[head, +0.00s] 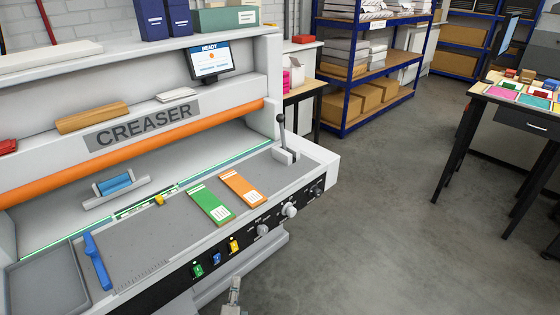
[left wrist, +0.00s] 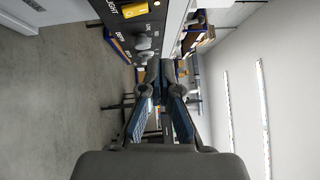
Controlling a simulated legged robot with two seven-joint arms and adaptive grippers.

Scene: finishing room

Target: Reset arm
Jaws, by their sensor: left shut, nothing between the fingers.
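My left gripper (head: 234,290) shows at the bottom edge of the head view, in front of the creaser machine (head: 180,200) and below its control panel. Only its end shows there, clear of the machine. In the left wrist view its dark fingers (left wrist: 160,70) come together at the tips with nothing between them. The machine's black panel with knobs (left wrist: 140,40) shows beside and beyond the fingers in that view. My right gripper is in neither view.
A lever (head: 282,130) stands up at the right end of the creaser's bed. Open grey floor (head: 370,220) lies to the right, before a table (head: 520,110) and blue shelving (head: 350,105).

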